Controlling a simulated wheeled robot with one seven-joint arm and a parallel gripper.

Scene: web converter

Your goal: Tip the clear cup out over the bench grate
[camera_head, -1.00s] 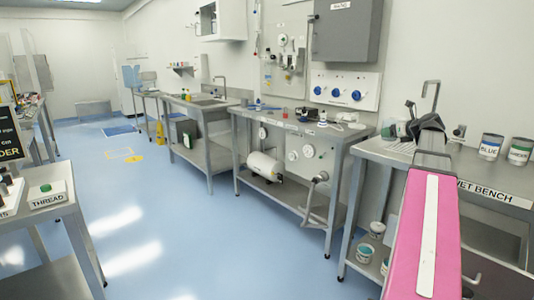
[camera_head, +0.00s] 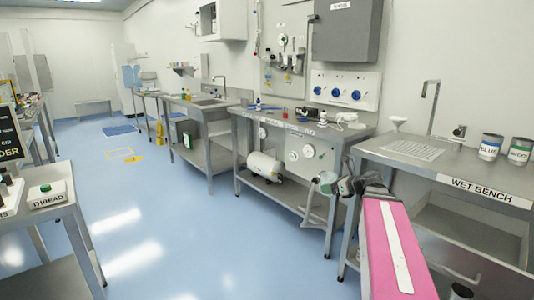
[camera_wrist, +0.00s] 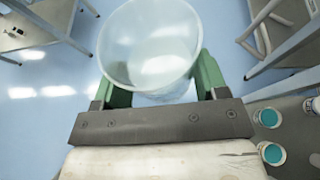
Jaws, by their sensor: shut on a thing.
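My gripper (camera_head: 338,186) is shut on the clear cup, with a green finger on each side of it in the wrist view (camera_wrist: 157,80). The clear cup (camera_wrist: 150,42) is a pale translucent tub with its wide rim facing the wrist camera; I cannot tell whether anything is in it. In the head view it shows small and pale (camera_head: 326,182) at the end of my arm. The bench grate (camera_head: 411,150) is a light perforated panel in the wet bench top. My gripper and cup are left of the grate, in front of the bench and lower than its top.
The wet bench (camera_head: 500,182) carries a bent tap (camera_head: 431,95), a white funnel (camera_head: 397,123), a BLUE can (camera_head: 489,147) and a GREEN can (camera_head: 519,151). Teal-topped pots (camera_wrist: 270,118) are at the right in the wrist view. Open blue floor (camera_head: 200,230) lies to the left.

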